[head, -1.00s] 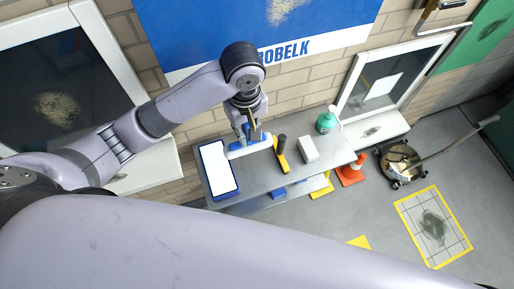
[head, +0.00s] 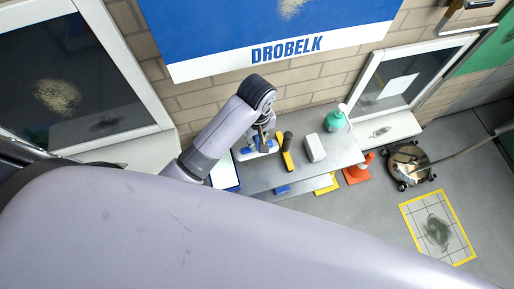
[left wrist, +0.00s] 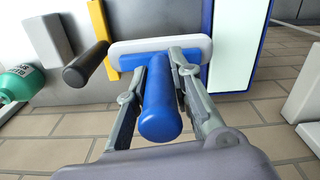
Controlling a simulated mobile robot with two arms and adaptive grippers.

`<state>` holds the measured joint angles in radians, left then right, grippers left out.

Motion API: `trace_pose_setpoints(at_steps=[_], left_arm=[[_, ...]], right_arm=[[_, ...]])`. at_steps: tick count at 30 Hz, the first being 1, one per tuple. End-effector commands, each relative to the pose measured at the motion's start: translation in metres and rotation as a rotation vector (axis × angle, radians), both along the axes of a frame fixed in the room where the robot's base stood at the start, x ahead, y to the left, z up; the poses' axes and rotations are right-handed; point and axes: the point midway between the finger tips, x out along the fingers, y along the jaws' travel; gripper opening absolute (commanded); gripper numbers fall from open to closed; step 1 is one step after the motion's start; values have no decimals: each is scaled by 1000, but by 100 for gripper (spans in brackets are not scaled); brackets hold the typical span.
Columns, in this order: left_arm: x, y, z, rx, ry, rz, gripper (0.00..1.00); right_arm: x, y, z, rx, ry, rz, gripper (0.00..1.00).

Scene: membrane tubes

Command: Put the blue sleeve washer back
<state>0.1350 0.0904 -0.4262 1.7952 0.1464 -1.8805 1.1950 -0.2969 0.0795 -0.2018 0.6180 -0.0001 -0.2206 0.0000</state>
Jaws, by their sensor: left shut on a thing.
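The blue sleeve washer shows in the left wrist view as a thick blue handle (left wrist: 160,112) joined to a long white sleeve bar (left wrist: 160,48). My left gripper (left wrist: 158,75) is shut on the blue handle, with one finger on each side. In the head view my left gripper (head: 265,140) is over the grey shelf (head: 262,178), holding the washer (head: 250,153) at its left part. I cannot tell whether the washer touches the shelf. A white panel with a blue edge (head: 222,174) lies just left of the washer. My right gripper is not in view.
A yellow tool with a black handle (head: 286,152) is close to the washer's right. A white block (head: 315,148) and a green bottle (head: 334,121) stand further right. An orange cone (head: 358,170) and a wheeled bucket (head: 409,163) are on the floor. The brick wall is behind.

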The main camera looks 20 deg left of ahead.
Motion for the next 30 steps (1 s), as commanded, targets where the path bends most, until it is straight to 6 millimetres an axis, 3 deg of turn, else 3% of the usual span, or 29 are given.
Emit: trace_pose_setpoints(at_steps=[5, 15, 23, 24, 30], left_arm=[[0, 1, -25, 1, 1, 1, 0], [0, 0, -63, 1, 1, 1, 0], [0, 0, -70, -1, -2, 1, 0], [0, 0, -70, 0, -1, 1, 22], [0, 0, -70, 0, -1, 1, 35]], right_arm=[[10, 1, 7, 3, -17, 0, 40], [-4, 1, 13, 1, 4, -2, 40], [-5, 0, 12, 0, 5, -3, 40], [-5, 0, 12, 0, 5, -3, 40], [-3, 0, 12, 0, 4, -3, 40]])
